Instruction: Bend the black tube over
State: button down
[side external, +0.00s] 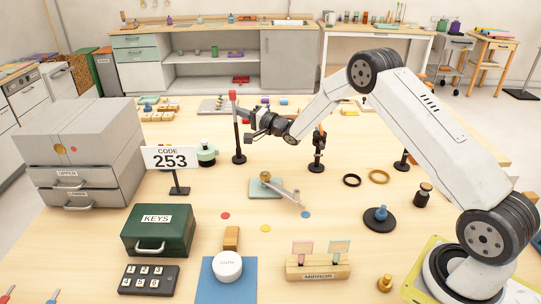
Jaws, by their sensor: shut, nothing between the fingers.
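A black tube (237,130) with a red tip stands upright on a round black base, a little left of the table's middle. It looks straight. My gripper (250,125) is just right of the tube's upper part, pointing left at it. Its fingers are shut and look empty. They are small and dark here, and I cannot tell whether they touch the tube.
A black stand with an orange part (318,150) is right of my gripper. A "CODE 253" sign (170,158) and a green-and-black jar (206,154) stand left of the tube. A hinged metal piece on a plate (268,190) lies in front.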

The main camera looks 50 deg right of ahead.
jog(key=shift+s+a, duration=0.1)
jog(key=s+a+f+n+t+y, duration=0.1)
jog(key=s+a+f+n+y, duration=0.1)
jog(key=s+a+n, duration=0.2)
jog(key=shift+s+a+f+n, duration=0.2)
jog(key=shift+f+n, duration=0.1)
jog(key=shift+f, duration=0.1)
dwell(0.4)
jog(key=v, duration=1)
jog(key=shift+f, duration=0.3)
jog(key=shift+w, duration=0.15)
